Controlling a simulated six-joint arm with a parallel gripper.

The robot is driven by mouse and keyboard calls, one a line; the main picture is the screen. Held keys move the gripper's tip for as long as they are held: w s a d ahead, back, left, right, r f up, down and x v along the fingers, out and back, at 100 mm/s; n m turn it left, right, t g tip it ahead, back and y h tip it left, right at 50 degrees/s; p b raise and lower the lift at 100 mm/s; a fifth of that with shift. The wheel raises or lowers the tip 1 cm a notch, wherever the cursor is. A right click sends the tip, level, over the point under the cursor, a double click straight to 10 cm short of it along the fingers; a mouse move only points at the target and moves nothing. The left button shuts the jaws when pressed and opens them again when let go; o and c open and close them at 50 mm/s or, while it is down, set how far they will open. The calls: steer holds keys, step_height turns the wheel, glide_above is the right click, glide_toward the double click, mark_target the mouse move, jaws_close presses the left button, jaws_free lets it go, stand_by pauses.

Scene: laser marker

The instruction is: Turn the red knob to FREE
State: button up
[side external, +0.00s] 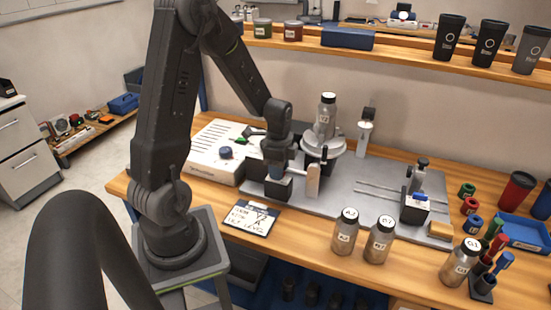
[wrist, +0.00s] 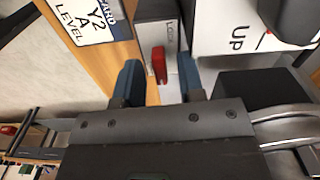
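The red knob (wrist: 158,64) shows in the wrist view as a narrow upright bar on the face of a grey block (wrist: 156,10). Lettering beside the knob, on the block, is partly visible and looks like "LOCK"; I cannot read a FREE mark. My gripper (wrist: 159,80) is open, with one blue-tipped finger on each side of the knob and a visible gap to each. In the side view my gripper (side external: 277,172) points down over the block (side external: 272,189) at the left of the grey plate, and the knob is hidden there.
A card reading "Y2 A LEVEL" (side external: 251,218) lies in front of the block. A white box (side external: 213,153) stands to the left. A round stage (side external: 325,146) with a bottle (side external: 327,115) on it stands close right. Several bottles stand along the front edge.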

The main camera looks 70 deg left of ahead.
steer(key=n, duration=0.4)
steer(key=shift+n, duration=0.3)
steer(key=n, duration=0.4)
steer(key=shift+s+f+n, duration=0.1)
steer(key=shift+s+n, duration=0.05)
steer(key=shift+n, duration=0.15)
steer(key=n, duration=0.8)
steer(key=shift+s, duration=0.1)
step_height(320, 180, up, 14)
steer(key=r, duration=0.1)
steer(key=s+d+r+m+t, duration=0.2)
steer(key=s+d+m, duration=0.2)
steer(key=d, duration=0.5)
steer(key=s+d+r+m+t, duration=0.3)
steer(key=s+d+m, duration=0.1)
steer(key=d, duration=0.6)
steer(key=shift+s+d+r+m+t, duration=0.2)
steer(key=shift+s+r+m+t, duration=0.1)
steer(key=shift+s+m, duration=0.15)
